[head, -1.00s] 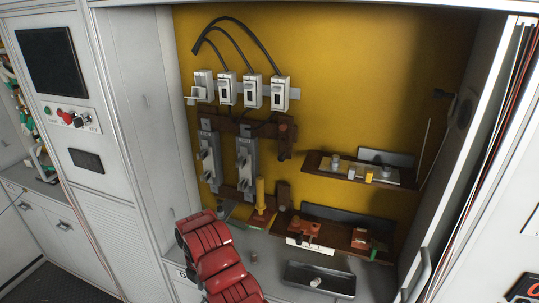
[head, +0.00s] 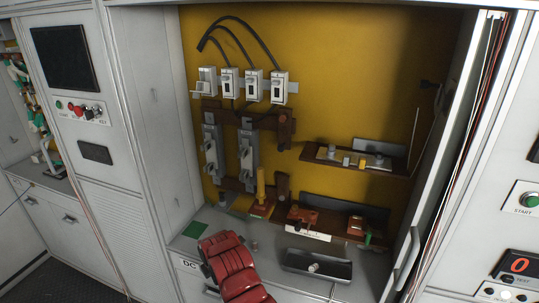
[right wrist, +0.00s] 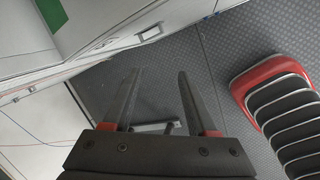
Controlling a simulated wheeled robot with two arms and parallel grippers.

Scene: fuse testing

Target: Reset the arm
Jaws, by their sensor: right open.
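My right gripper (right wrist: 159,75) shows in the right wrist view. Its two dark fingers are apart with nothing between them. They hang over grey patterned floor (right wrist: 215,50), beside the white cabinet front (right wrist: 110,48). A red arm section of mine (head: 238,268) shows at the bottom of the head view, in front of the cabinet's counter. No gripper shows in the head view, and my left gripper is in neither view.
The yellow-backed cabinet holds switches (head: 254,86), fuse holders (head: 247,155), a shelf of small parts (head: 355,160) and a dark tray (head: 317,266) with a small cylinder (head: 313,267). A green square (head: 195,229) lies on the counter. A white door (head: 445,150) stands at right.

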